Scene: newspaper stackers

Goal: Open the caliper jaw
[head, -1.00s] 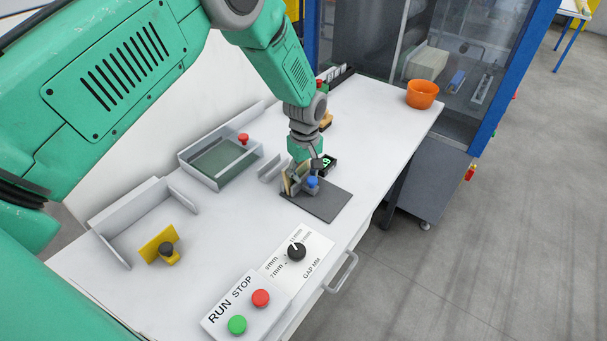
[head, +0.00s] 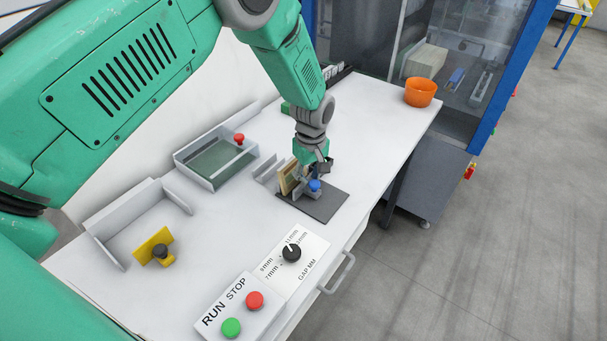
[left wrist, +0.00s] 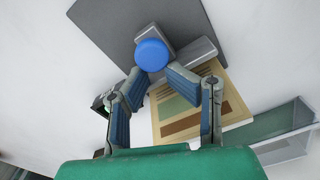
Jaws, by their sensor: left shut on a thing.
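The caliper's blue knob (head: 314,185) sits on its grey jaw block above a dark grey mat (head: 322,206). My left gripper (head: 316,177) comes down from above and is shut at the knob. In the left wrist view, the fingertips (left wrist: 153,72) meet just under the round blue knob (left wrist: 151,54); the exact contact is hidden. A tan printed stack (head: 289,177) stands at the caliper's left side, and it also shows beside the fingers in the left wrist view (left wrist: 235,100). The readout is mostly hidden behind my gripper. My right gripper is not in view.
A clear-walled tray (head: 215,165) with a red knob (head: 239,138) is behind left. A yellow bracket (head: 154,245) is at left. The gap dial (head: 291,252) and run/stop panel (head: 240,308) are in front. An orange bowl (head: 420,92) stands far right.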

